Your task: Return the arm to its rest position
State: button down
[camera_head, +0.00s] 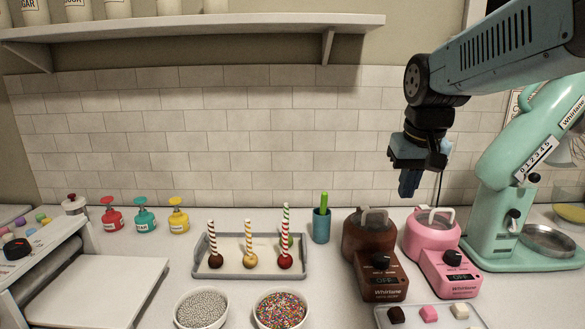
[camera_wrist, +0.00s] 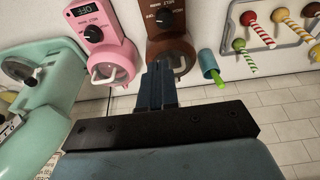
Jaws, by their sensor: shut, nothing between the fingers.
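My gripper (camera_head: 409,183) hangs at the end of my blue-grey arm, right of centre in the head view. Its fingers point down and are shut with nothing between them. It is above and behind the brown melting pot (camera_head: 369,238), apart from it. In the wrist view the closed fingers (camera_wrist: 158,85) show in the middle, in front of the brown pot (camera_wrist: 172,40). The pink pot (camera_head: 430,235) stands just right of the brown one, and it also shows in the wrist view (camera_wrist: 112,50).
A mint stand mixer (camera_head: 490,215) stands right of my gripper. A teal cup (camera_head: 321,228) with a green item stands left of the brown pot. Sprinkle bowls (camera_head: 280,311) are in front. A white shelf (camera_head: 200,32) runs above.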

jog(key=s+f+t, duration=0.2)
jog(key=s, duration=0.9)
jog(key=shift+d+t, duration=0.3)
jog(key=shift+d, duration=0.1)
jog(key=c, duration=1.8)
grip_release()
jog(key=shift+f, duration=0.1)
